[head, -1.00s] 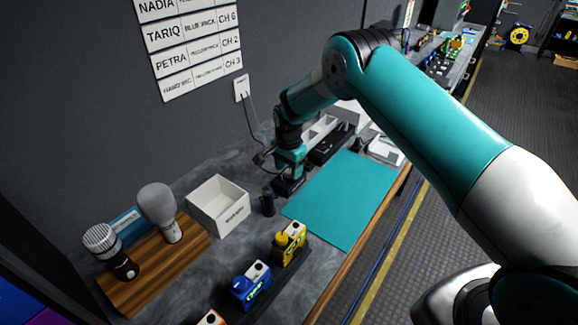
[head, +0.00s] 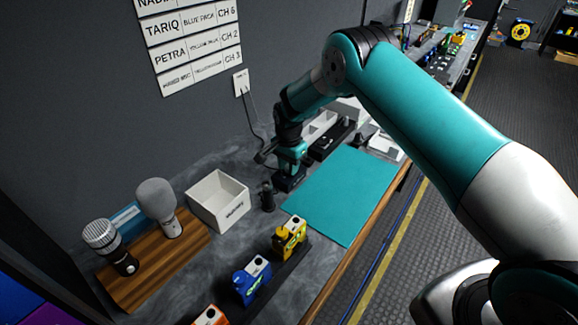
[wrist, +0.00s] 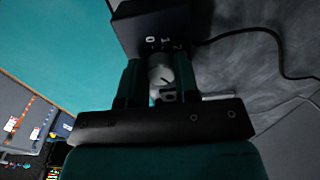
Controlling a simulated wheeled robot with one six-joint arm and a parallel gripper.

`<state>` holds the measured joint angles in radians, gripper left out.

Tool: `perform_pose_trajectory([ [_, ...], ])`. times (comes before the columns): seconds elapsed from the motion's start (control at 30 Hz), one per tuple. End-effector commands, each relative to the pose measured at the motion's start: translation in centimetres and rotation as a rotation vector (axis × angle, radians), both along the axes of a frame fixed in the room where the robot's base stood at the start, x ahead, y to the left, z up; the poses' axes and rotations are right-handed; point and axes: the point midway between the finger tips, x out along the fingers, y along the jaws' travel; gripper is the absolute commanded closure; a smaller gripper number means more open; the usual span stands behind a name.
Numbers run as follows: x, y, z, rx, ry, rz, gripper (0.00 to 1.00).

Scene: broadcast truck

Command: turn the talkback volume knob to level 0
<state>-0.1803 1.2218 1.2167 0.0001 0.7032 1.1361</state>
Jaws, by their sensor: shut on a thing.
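The talkback volume knob (wrist: 158,72) is a pale round knob on the dark talkback box (wrist: 150,22). The marks 0, 1 and 2 show on the box beside the knob in the wrist view. My gripper (wrist: 158,84) is shut on the knob, one finger on each side. A dark line shows on the knob's face, but I cannot tell which mark it points to. In the head view my gripper (head: 288,176) is at the box by the wall side of the teal mat, and the knob is hidden there.
A teal mat (head: 340,195) lies beside the box. A white bin (head: 218,202), a small black cylinder (head: 267,196), and yellow (head: 289,236) and blue (head: 252,280) packs stand nearer. Two microphones stand on a wooden board (head: 150,275). A cable (wrist: 250,35) runs from the box.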

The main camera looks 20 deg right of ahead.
Motion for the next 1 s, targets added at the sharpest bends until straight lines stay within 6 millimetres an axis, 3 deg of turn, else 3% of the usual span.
perform_pose_trajectory([
  [0.27,0.03,0.00,-0.35,0.000,-0.002,0.183,0.95],
  [1.0,-0.03,-0.15,-0.17,0.001,-0.002,0.883,0.95],
])
